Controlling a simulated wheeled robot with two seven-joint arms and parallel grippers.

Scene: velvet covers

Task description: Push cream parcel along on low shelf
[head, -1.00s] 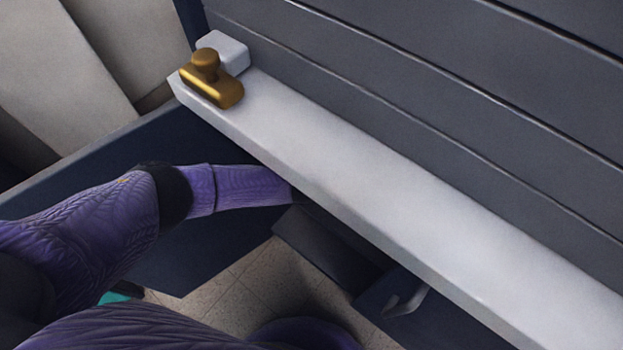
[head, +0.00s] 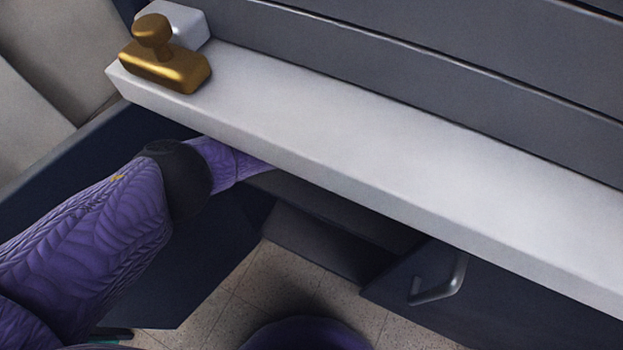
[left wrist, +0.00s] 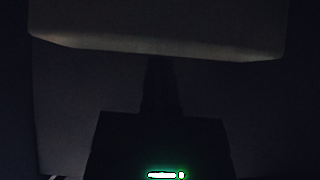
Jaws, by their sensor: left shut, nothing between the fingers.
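In the left wrist view a broad block with rounded lower corners, apparently the cream parcel (left wrist: 155,30), fills the top of the picture. It is in deep shadow, so its colour is hard to tell. My left gripper (left wrist: 158,65) is a dark, narrow silhouette, shut and empty, with its tip at the parcel's lower edge in the picture. Whether it touches is too dark to tell. In the head view my left arm reaches under the pale counter, which hides the gripper, the parcel and the low shelf. My right gripper is in neither view.
The pale counter (head: 370,150) overhangs the space my arm is in. A brass stamp-like object (head: 165,65) and a pale block (head: 185,22) stand at its left end. A dark blue door with a grey handle (head: 440,282) is below at right. Tiled floor (head: 240,295) shows below.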

